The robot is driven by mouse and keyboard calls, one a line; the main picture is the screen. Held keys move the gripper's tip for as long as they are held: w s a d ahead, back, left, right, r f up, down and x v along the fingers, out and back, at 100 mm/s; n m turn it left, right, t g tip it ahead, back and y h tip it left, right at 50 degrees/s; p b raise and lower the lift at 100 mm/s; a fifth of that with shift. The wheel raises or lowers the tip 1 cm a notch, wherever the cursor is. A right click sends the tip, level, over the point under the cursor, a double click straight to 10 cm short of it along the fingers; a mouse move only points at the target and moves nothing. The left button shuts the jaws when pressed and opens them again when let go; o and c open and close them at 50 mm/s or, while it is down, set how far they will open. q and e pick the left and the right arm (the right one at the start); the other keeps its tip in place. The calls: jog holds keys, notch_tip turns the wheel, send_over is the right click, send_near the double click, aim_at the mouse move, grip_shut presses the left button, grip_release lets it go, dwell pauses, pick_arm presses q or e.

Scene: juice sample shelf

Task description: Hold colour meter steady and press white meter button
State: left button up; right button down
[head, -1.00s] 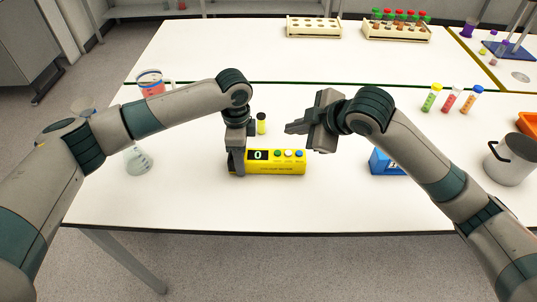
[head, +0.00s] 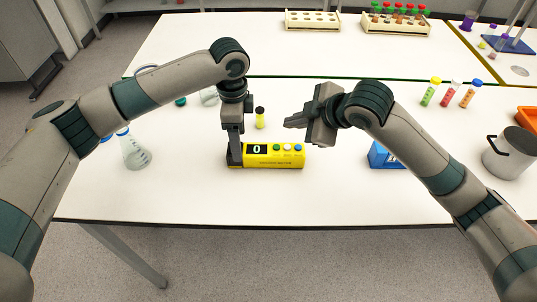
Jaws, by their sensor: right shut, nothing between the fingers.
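The yellow colour meter (head: 272,160) lies on the white table near its front edge. Its dark display shows 0, and green, white (head: 288,147) and blue buttons sit in a row to the right of it. My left gripper (head: 235,154) points down at the meter's left end, with a finger against or just in front of it. Its other finger is hidden, so its grip is unclear. My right gripper (head: 289,124) is shut and empty. Its fingertips point left and appear above and behind the white button, apart from it.
A dark-capped yellow vial (head: 260,118) stands behind the meter. A blue box (head: 381,156) is to the right, partly behind my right arm. A flask (head: 134,153) stands at left, a grey pot (head: 509,153) at far right, and several capped vials (head: 450,93) behind it.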

pick_arm(q)
notch_tip(320, 180, up, 6)
jog(key=shift+r, duration=0.2)
dwell(0.6)
